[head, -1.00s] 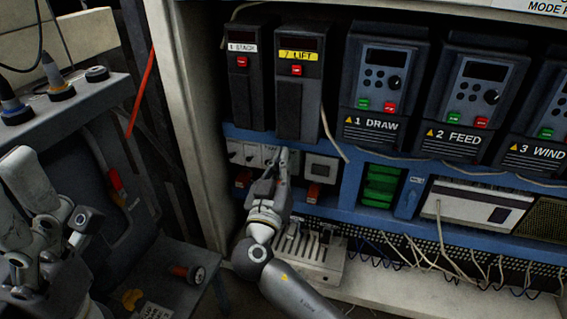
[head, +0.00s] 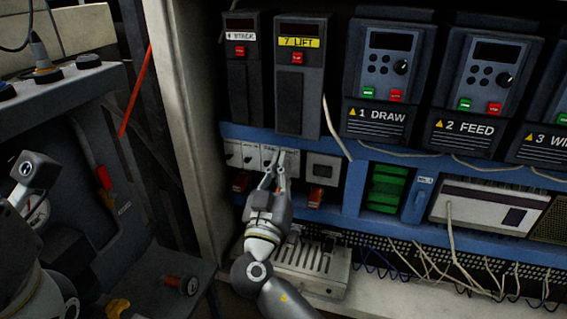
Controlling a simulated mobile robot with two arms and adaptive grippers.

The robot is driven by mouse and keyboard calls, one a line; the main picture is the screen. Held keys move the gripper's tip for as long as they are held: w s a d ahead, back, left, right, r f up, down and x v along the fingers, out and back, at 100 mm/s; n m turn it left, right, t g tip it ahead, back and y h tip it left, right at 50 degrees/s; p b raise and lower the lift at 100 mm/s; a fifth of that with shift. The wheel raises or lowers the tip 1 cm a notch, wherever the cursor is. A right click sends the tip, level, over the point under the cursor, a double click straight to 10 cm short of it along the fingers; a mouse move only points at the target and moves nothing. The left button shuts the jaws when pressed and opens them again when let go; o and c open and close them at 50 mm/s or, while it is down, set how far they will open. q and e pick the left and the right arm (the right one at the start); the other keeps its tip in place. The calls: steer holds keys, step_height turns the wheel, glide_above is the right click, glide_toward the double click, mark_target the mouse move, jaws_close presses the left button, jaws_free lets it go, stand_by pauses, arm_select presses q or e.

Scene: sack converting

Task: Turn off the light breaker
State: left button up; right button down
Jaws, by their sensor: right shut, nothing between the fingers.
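A row of small white breakers (head: 249,154) is set in the blue rail below the dark STACK and LIFT units. Their small labels are too blurred to read, so I cannot tell which one is the light breaker. My right gripper (head: 277,160) is shut and empty, with its fingertips in front of the right part of this row. It hides part of those breakers and their levers. Whether the tips touch a lever cannot be told. Parts of my left arm show at the left edge, but its gripper is not in view.
The LIFT unit (head: 302,78) hangs just above my right gripper, and a grey socket plate (head: 322,169) is to its right. A slotted grey box (head: 312,268) stands below. The cabinet's pale side post (head: 185,120) is at the left. A loose cable (head: 334,132) hangs nearby.

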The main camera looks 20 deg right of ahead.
steer(key=shift+s+f+b, duration=0.1)
steer(key=shift+f+b, duration=0.3)
steer(key=shift+b, duration=0.25)
steer(key=shift+r, duration=0.2)
steer(key=v, duration=1.2)
